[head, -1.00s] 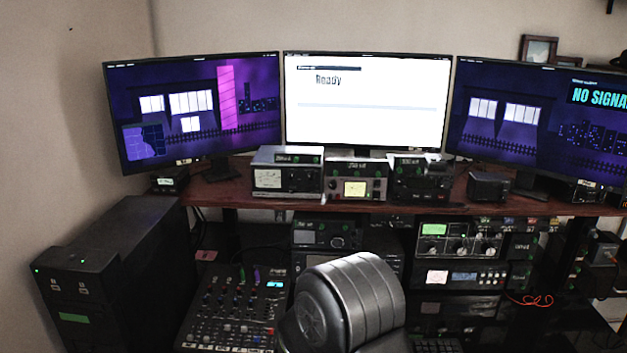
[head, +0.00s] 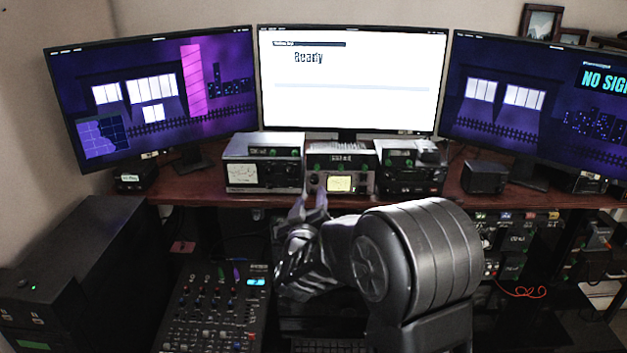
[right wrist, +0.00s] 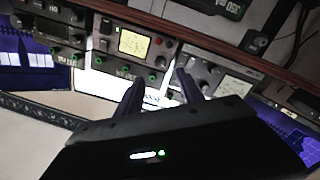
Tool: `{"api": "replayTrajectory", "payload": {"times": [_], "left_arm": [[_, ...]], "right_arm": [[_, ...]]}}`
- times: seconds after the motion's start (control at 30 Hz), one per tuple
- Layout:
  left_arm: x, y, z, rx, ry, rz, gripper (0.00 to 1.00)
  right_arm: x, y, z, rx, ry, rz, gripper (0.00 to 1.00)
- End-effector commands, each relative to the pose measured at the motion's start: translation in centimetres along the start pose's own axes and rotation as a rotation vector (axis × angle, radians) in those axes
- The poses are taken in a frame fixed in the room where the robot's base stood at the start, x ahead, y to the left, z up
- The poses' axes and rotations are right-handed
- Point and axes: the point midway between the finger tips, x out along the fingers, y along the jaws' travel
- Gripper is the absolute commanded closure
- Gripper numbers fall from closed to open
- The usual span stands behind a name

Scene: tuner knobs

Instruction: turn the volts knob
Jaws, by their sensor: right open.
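My right gripper (head: 309,203) is open and empty. Its fingers point up toward the front of the middle shelf unit (head: 321,160), just below its panel in the head view. That unit has a lit yellow meter (head: 340,184) and small knobs beside it. In the right wrist view the two dark fingertips (right wrist: 160,86) stand apart before the panels, and the lit meter (right wrist: 133,43) shows upside down with knobs around it. No contact with a knob can be made out. The labels are too small to tell which knob is volts. My left gripper is out of view.
A unit with a white meter (head: 243,173) stands to the left and a dark unit (head: 411,178) to the right on the wooden shelf (head: 190,186). Three monitors stand behind. A mixer (head: 213,311) lies below the shelf, and racked gear is at lower right.

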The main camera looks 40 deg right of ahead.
Motion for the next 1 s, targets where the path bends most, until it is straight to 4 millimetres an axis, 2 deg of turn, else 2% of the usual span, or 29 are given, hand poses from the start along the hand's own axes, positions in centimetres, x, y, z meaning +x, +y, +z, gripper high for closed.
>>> {"api": "replayTrajectory", "payload": {"times": [0.27,0.73,1.0], "left_arm": [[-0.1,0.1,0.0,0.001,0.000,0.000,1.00],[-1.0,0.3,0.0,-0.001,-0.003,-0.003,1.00],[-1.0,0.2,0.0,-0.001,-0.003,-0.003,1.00]], "right_arm": [[0.8,0.0,0.0,0.000,0.000,-0.001,0.56],[7.2,0.0,0.0,-0.001,0.000,-0.001,0.56],[7.8,-0.2,0.1,0.001,-0.001,-0.004,0.56]]}}
